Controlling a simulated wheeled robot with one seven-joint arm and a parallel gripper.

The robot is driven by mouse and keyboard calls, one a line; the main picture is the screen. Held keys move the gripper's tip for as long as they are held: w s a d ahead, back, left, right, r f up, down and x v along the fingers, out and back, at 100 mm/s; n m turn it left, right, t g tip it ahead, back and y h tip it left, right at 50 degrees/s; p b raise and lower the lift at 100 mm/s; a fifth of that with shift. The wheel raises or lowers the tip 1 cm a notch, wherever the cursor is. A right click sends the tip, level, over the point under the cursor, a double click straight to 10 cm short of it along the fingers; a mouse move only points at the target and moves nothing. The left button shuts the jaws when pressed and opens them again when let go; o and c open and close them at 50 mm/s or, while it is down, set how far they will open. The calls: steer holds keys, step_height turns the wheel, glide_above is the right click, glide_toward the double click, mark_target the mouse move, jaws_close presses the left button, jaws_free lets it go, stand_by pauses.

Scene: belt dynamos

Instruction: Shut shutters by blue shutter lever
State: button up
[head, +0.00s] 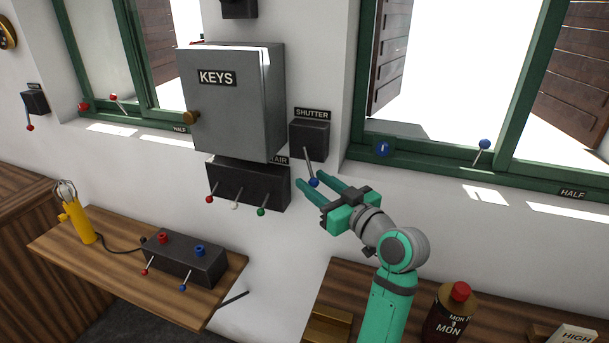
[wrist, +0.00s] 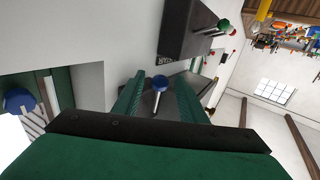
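The blue shutter lever (head: 309,163) hangs down from a black box labelled SHUTTER (head: 310,139) on the white wall, its blue ball at the lower end. My gripper (head: 311,182) is open, with its two green fingers at the ball. In the wrist view, the blue ball (wrist: 160,84) shows between the two fingers, with a gap on both sides. The right window's brown slatted shutters (head: 391,50) stand open outside the glass. Brown shutters (head: 157,40) also stand open at the left window.
A grey KEYS cabinet (head: 225,115) hangs left of the SHUTTER box. Below it, a black box (head: 245,184) carries red, white and green levers. A blue-knobbed window lever (head: 484,145) stands on the right sill.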

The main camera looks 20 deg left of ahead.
steer(key=shift+x, duration=2.4)
jaws_close()
